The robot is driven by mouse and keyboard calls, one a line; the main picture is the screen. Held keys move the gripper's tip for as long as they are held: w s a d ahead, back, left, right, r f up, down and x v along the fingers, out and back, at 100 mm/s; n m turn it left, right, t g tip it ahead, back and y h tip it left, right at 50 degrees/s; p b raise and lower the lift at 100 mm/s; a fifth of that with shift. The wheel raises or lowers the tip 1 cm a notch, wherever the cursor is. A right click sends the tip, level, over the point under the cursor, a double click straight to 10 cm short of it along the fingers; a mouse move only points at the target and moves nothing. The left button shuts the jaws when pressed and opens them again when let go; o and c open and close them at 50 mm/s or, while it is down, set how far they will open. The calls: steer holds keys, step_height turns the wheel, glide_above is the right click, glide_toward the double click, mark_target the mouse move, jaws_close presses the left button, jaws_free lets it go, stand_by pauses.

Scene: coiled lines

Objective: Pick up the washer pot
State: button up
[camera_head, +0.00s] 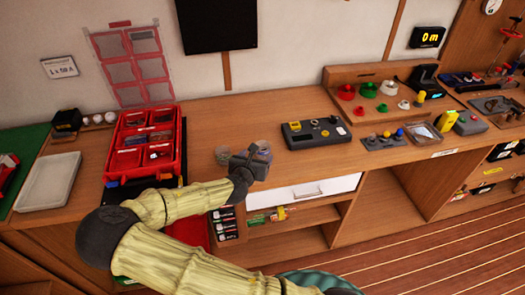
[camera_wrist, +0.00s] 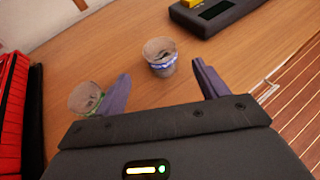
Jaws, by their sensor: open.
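Two small clear pots stand on the wooden counter; I cannot tell for certain which is the washer pot. One clear pot with a blue band (camera_wrist: 160,60) is ahead of my gripper (camera_wrist: 162,70), between the lines of its two fingers. The other clear pot with a green band (camera_wrist: 84,99) stands just outside the left finger. In the head view, my gripper (camera_head: 252,157) is low over the counter, with the green-banded pot (camera_head: 222,155) to its left and the blue-banded pot (camera_head: 265,149) partly hidden behind it. My gripper is open and empty.
A red compartment bin (camera_head: 167,117) stands to the left, near my forearm. A dark device with a display (camera_head: 316,132) lies to the right. A white drawer front (camera_head: 308,192) is below the counter edge. Bare counter lies between the pots and the device.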

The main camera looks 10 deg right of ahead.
mark_target(265, 144)
steer(key=shift+x, duration=1.1)
steer(key=shift+s+a, duration=0.1)
steer(key=shift+a, duration=0.05)
steer(key=shift+w+d+p, duration=0.35)
steer(key=shift+w+d, duration=0.15)
steer(key=x, duration=0.3)
steer(key=shift+w+d+p, duration=0.1)
steer(key=shift+w+p, duration=0.05)
steer(key=shift+p, duration=0.25)
steer(key=shift+w+f, duration=0.25)
steer(key=shift+w, duration=0.05)
